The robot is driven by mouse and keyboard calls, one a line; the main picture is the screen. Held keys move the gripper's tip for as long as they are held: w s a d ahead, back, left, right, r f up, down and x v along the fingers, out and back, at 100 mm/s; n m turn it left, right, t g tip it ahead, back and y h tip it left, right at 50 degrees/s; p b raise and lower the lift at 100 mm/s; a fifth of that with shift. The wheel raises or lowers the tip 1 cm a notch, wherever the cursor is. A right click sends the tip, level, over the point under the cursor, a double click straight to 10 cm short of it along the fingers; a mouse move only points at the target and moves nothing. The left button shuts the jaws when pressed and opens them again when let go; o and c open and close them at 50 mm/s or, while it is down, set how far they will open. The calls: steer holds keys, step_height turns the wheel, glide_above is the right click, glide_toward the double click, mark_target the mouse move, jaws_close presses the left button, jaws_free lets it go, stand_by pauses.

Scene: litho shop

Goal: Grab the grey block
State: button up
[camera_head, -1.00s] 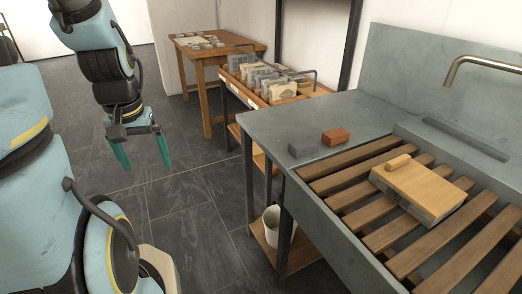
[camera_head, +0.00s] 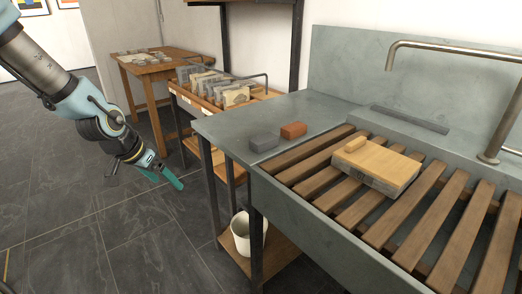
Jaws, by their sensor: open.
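The grey block (camera_head: 264,141) lies on the grey stone top of the sink bench (camera_head: 222,128), near its left part. A red-brown block (camera_head: 293,130) lies just to its right, a small gap apart. My gripper (camera_head: 168,180) hangs over the floor to the left of the bench, lower in the picture than the grey block and well apart from it. Its green fingers point down and to the right. They are open with nothing between them.
A wooden slatted rack (camera_head: 345,211) holds a pale slab (camera_head: 378,166) with a small wooden piece on top. A tap (camera_head: 440,50) rises at the right. A cart of stone slabs (camera_head: 238,96) and a wooden table (camera_head: 158,66) stand behind. A white bucket (camera_head: 241,235) sits below.

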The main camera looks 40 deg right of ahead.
steer(key=s+d+f+m+g+h+b, duration=0.1)
steer(key=d+m+h, duration=0.1)
steer(key=d, duration=0.4)
steer(key=s+d+f+m+h+b, duration=0.1)
steer(key=d+h, duration=0.1)
steer(key=d, duration=0.5)
steer(key=m+g+h+b, duration=0.1)
steer(key=m+h+b, duration=0.1)
steer(key=h+b, duration=0.15)
glide_toward(264, 138)
steer(key=shift+h, duration=0.55)
steer(key=d+f, duration=0.1)
steer(key=d+f+p, duration=0.1)
steer(key=d, duration=0.1)
steer(key=shift+s+f+p, duration=0.15)
steer(key=shift+f+p, duration=0.15)
steer(key=p+x, duration=0.1)
steer(key=x, duration=0.4)
steer(key=shift+d+r, duration=0.1)
steer(key=shift+d, duration=0.2)
steer(key=shift+d+f, duration=0.25)
steer(key=shift+d, duration=0.15)
jaws_close()
